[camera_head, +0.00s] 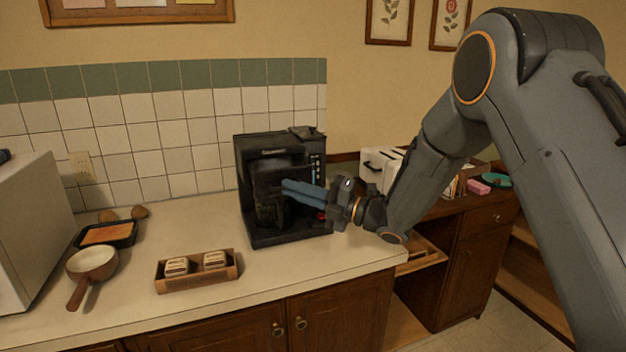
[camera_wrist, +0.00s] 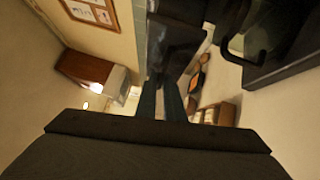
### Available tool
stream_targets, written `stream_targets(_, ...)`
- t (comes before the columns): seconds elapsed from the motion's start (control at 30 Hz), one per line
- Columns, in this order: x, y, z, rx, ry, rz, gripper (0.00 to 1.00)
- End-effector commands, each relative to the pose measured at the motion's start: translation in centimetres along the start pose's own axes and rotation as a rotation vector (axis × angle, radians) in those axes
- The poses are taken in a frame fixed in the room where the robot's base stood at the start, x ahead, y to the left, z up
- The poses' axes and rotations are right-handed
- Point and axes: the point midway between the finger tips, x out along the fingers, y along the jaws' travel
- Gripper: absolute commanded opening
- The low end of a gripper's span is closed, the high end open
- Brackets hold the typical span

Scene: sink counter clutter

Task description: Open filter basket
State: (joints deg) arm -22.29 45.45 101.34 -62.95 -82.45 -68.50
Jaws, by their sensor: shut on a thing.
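The black coffee machine (camera_head: 258,160) stands on the counter against the tiled wall, with a row of buttons at its right front. Its dark filter basket (camera_head: 266,187) is at the middle of the front, partly lost in shadow. My gripper (camera_head: 284,187) reaches in from the right, its blue fingers level and at the basket. It is shut on the dark basket part. In the wrist view the fingers (camera_wrist: 164,84) meet a dark glossy piece (camera_wrist: 175,42), which looks like the basket. How far the basket stands out is hard to tell. A dark carafe (camera_head: 270,212) sits below.
A wooden box (camera_head: 198,284) with two packs stands left of the machine. A handled pan (camera_head: 91,264) and a dark tray (camera_head: 121,242) lie farther left. A white toaster (camera_head: 376,166) stands behind my gripper.

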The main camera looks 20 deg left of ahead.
Motion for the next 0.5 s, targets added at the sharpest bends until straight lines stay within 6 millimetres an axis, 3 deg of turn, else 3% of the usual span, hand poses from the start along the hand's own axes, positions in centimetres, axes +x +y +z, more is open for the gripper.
stream_targets(0.1,0.19,0.11,-1.47,0.003,0.013,0.002,0.0)
stream_targets(0.4,0.29,0.12,-1.7,0.003,0.016,0.002,0.0)
stream_targets(0.43,0.29,0.12,-1.7,0.003,0.016,0.002,0.12)
stream_targets(0.5,0.28,0.13,-1.69,0.003,0.016,0.002,0.23)
